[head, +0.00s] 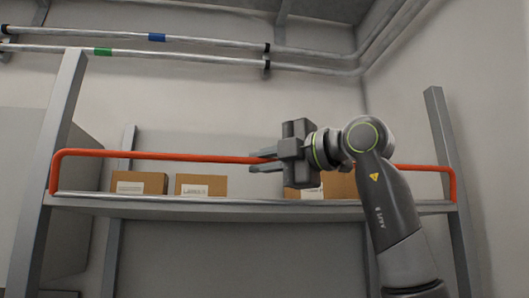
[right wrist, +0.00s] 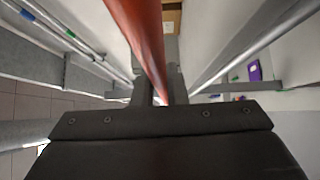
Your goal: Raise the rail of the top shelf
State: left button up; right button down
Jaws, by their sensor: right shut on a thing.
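The orange rail (head: 180,156) runs across the front of the top shelf (head: 220,204). Its long bar stands above the shelf edge, in front of the boxes, and its bent ends come down at the two posts near shelf level. My right gripper (head: 262,164) is shut on the bar near its middle, and my arm hides part of the bar right of there. In the right wrist view the rail (right wrist: 140,40) runs down between the fingers of the gripper (right wrist: 160,92). My left gripper is not in view.
Cardboard boxes (head: 140,183) stand on the shelf behind the rail, some partly hidden by my right arm. Grey posts (head: 60,120) frame the shelf on both sides. Pipes (head: 200,53) with blue and green bands run along the wall above. The space between rail and pipes looks clear.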

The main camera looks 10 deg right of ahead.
jog(key=shift+w+r+m+g+h+p, duration=0.15)
jog(key=shift+w+m+g+h+p, duration=0.35)
jog(key=shift+w+m+g+p, duration=0.35)
jog(key=shift+s, duration=0.1)
jog(key=c, duration=1.5)
grip_release()
jog(key=shift+o, duration=0.2)
jog(key=b+v, duration=0.5)
jog(key=v, duration=1.2)
jog(key=shift+s+b, duration=0.2)
jog(key=shift+b, duration=0.1)
